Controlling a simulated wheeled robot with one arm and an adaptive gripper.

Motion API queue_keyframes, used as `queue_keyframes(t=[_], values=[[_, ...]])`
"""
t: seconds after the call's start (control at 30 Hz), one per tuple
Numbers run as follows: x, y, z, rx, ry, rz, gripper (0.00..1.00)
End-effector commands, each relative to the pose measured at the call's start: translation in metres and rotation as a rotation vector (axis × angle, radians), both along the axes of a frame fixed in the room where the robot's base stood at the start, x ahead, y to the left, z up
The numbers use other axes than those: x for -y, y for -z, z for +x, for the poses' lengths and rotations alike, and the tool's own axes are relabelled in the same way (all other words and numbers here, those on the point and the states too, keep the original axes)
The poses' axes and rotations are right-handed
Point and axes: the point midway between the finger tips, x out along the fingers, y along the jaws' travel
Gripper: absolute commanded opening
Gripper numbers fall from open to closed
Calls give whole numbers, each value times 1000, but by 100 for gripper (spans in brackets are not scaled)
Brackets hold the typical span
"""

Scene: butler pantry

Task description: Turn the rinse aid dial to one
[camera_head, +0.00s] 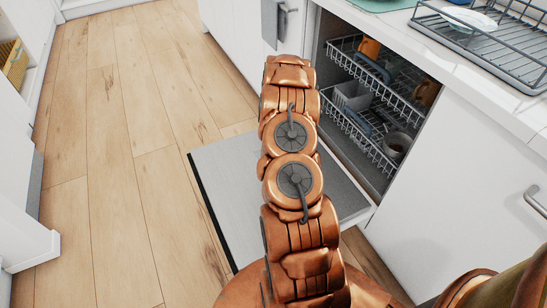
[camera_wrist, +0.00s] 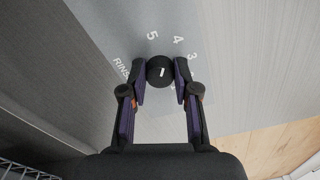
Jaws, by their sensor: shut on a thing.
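The rinse aid dial (camera_wrist: 160,70) is a small round black knob with a short white mark, on the grey inner face of the open dishwasher door (camera_head: 233,185). White numbers 5, 4 and 3 curve around its upper and right side. The lower numbers are partly covered by the right finger, so I cannot make out the 1. Part of the word "RINSE" shows at its left. The white mark is slightly tilted from upright; which number it points to is unclear. My gripper (camera_wrist: 160,79) is shut on the dial, one finger on each side. My arm hides the dial and gripper in the head view.
The dishwasher racks (camera_head: 365,85) hold several dishes, right of my arm. A drying rack (camera_head: 490,45) with a plate stands on the white counter (camera_head: 400,38). Wooden floor (camera_head: 110,150) is free at the left.

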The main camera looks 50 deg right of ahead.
Motion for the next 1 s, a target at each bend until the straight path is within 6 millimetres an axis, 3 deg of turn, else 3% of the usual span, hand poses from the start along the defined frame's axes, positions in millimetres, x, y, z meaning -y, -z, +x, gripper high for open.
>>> queue_keyframes(t=[0.5, 1.0], values=[[1, 1, 0, 12, -361, -4, 0], [1, 0, 0, 15, -443, -6, 0]])
